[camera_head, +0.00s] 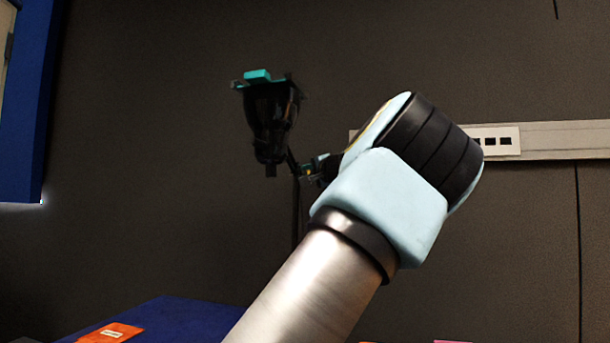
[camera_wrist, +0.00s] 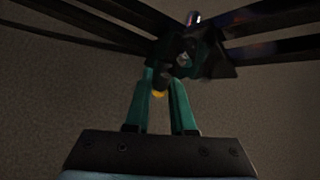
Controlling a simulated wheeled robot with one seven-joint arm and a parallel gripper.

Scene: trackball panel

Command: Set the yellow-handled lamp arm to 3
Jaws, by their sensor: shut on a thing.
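The lamp (camera_head: 268,118) hangs in the head view, a dark body with a teal top, left of my arm. Dark lamp arm bars (camera_wrist: 270,20) spread from a teal and black joint (camera_wrist: 186,52) in the wrist view. A small yellow handle part (camera_wrist: 158,94) shows between the teal fingers of my gripper (camera_wrist: 162,84). The fingers are shut on it, with their tips just below the joint. In the head view my arm hides most of the grip. No number scale is legible in either view.
A dark wall fills the background, with a pale rail (camera_head: 550,141) at right. A blue surface (camera_head: 180,318) with an orange labelled piece (camera_head: 110,333) lies at bottom left. A blue panel (camera_head: 32,100) stands at far left. Space between that panel and the lamp looks clear.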

